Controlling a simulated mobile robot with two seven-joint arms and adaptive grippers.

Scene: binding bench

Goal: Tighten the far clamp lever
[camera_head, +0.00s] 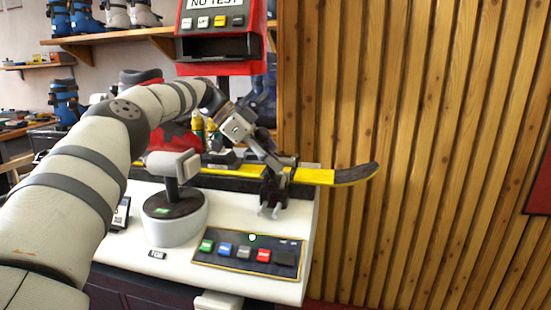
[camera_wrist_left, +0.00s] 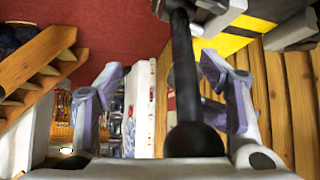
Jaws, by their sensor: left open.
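The ski (camera_head: 312,177), yellow and black, lies along the back of the white bench, its tip curving up at the right; it also shows in the wrist view (camera_wrist_left: 240,38). My left gripper (camera_head: 280,164) is above the ski's right part, by a dark clamp (camera_head: 271,198) at the bench edge. In the wrist view a black lever (camera_wrist_left: 184,75) with a thick rounded end runs between the open fingers of my left gripper (camera_wrist_left: 162,75). The fingers stand apart on either side of the lever. The gripper partly hides the clamp in the head view. My right gripper is not in view.
A control panel (camera_head: 246,256) with coloured buttons lies at the bench front. A round grey device with a padded post (camera_head: 174,212) stands left of it. A red machine (camera_head: 221,58) hangs above. A ribbed wooden wall (camera_head: 420,150) is close on the right.

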